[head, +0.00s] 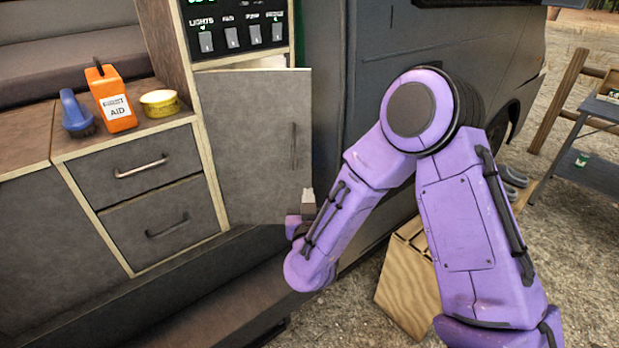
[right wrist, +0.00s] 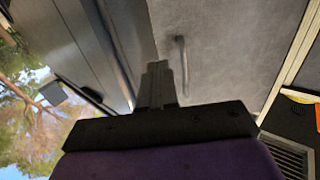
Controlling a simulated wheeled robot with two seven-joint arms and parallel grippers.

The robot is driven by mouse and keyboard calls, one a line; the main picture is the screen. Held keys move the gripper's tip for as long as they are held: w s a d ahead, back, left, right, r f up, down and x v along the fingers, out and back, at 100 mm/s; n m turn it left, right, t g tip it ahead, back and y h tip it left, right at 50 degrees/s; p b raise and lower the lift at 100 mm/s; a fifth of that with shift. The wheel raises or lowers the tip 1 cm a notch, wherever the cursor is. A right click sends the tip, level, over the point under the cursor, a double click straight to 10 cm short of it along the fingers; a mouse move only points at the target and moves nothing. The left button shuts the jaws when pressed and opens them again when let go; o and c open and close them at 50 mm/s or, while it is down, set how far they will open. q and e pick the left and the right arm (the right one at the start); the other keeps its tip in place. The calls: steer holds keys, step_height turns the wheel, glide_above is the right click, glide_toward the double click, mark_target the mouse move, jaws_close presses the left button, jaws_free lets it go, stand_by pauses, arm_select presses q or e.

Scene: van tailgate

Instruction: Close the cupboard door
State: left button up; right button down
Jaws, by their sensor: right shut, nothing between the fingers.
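The cupboard door (head: 250,130) is a grey panel below the switch panel. It stands ajar, its right edge out past the cabinet frame, with a gap along its top. Its dark vertical handle (head: 293,150) is near that right edge. My right gripper (head: 308,198) is at the door's lower right edge, shut and empty. In the right wrist view the shut fingers (right wrist: 158,80) point toward the door (right wrist: 215,50), beside its edge and near the handle (right wrist: 181,62). I cannot tell whether they touch it. My left gripper is out of view.
A blue brush (head: 76,113), an orange first aid box (head: 112,100) and a yellow tin (head: 160,103) stand on the counter left of the door. Two closed drawers (head: 140,170) are below. A wooden box (head: 408,280) stands on the ground behind my right arm.

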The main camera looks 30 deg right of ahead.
mark_target(309, 167)
steer(key=p+x, duration=0.1)
steer(key=x, duration=0.9)
steer(key=shift+w+d, duration=0.15)
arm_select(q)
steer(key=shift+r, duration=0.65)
